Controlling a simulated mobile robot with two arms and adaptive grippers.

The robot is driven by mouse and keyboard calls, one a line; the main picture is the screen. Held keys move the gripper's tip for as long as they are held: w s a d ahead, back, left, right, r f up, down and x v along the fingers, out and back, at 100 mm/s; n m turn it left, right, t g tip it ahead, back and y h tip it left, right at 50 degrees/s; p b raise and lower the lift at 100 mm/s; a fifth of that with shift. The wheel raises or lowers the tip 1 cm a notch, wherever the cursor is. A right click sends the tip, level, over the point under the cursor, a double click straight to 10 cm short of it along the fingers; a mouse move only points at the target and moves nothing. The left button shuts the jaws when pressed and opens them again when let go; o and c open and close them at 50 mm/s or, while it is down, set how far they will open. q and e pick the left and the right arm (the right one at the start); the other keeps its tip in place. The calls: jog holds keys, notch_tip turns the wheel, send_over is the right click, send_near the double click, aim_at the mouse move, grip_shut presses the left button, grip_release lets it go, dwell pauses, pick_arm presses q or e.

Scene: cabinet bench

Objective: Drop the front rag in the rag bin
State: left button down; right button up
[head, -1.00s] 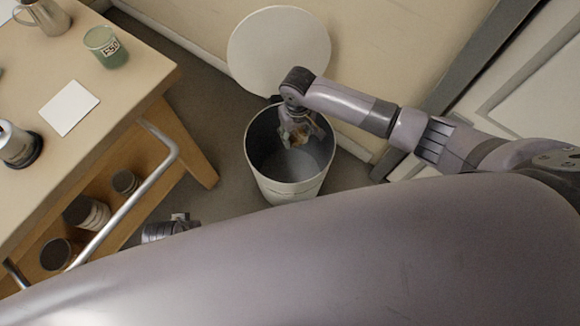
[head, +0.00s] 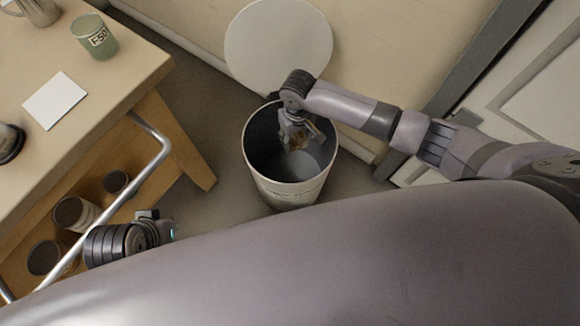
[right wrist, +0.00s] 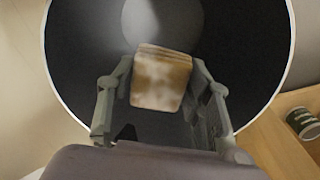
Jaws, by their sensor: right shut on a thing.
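The rag bin (head: 290,190) is a round off-white bin with a dark inside, standing on the floor with its round lid (head: 278,45) open behind it. My right gripper (head: 297,140) points down inside the bin's mouth. It is shut on a folded brown and whitish rag (right wrist: 160,80), which hangs over the bin's dark interior. The rag is mostly hidden by the gripper in the head view. In the right wrist view the bin's rim surrounds the rag and both fingers (right wrist: 163,85). My left gripper (head: 158,228) is low at the left; its fingers are too unclear to read.
A wooden bench (head: 110,85) at the left holds a white card (head: 56,100), a green F-50 tin (head: 95,38) and a metal jug (head: 38,10). Several cans stand on its lower shelf, behind a metal rail (head: 150,165). A grey-framed door (head: 520,90) is at the right.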

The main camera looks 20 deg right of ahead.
jog(key=o, duration=1.2)
notch_tip(320, 180, up, 12)
dwell(0.5)
